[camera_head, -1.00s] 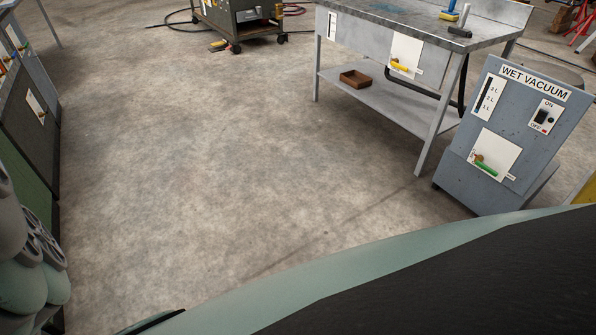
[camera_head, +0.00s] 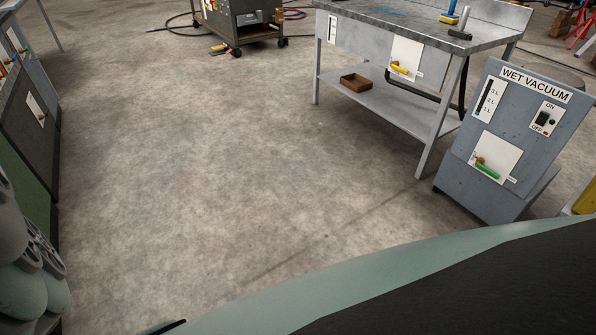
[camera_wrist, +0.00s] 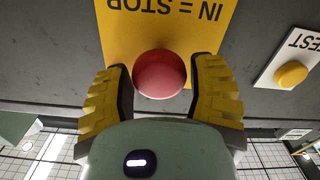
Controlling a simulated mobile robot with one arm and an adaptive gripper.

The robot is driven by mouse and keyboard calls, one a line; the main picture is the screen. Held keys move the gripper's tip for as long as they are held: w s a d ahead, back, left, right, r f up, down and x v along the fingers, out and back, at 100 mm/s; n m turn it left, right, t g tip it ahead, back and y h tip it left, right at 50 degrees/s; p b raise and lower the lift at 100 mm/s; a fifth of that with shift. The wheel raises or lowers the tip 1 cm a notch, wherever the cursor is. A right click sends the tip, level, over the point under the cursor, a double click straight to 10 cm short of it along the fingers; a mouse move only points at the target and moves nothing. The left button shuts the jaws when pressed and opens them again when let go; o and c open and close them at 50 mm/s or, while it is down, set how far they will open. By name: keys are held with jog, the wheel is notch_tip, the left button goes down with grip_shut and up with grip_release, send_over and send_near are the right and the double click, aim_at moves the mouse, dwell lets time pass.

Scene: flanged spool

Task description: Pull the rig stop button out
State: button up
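The red, round stop button (camera_wrist: 160,74) sits on a yellow plate (camera_wrist: 215,40) in the upper middle of the wrist view. The plate's lettering reads "IN = STOP" upside down. My gripper (camera_wrist: 161,68) has its two yellow fingers beside the button, one on each side. The fingers stand apart, with what looks like a thin gap to the button on each side; firm contact does not show. The button's stem and base are hidden behind its head. The stop button and my gripper do not show in the head view.
A yellow button on a white "TEST" plate (camera_wrist: 287,62) sits close by on the right. In the head view, a wet vacuum (camera_head: 515,130) and a metal bench (camera_head: 400,100) stand at right, a cart (camera_head: 240,22) at the back. The middle floor is clear.

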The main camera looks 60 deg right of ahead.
jog(key=c, duration=0.8)
jog(key=shift+s+d+r+p, duration=0.1)
jog(key=shift+s+d+p, duration=0.1)
jog(key=shift+p, duration=0.1)
jog(key=shift+c, duration=0.2)
jog(key=shift+s+d, duration=0.1)
jog(key=shift+d, duration=0.45)
jog(key=o, duration=1.3)
jog(key=shift+d, duration=0.1)
jog(key=shift+o, duration=0.2)
jog(key=v, duration=1.2)
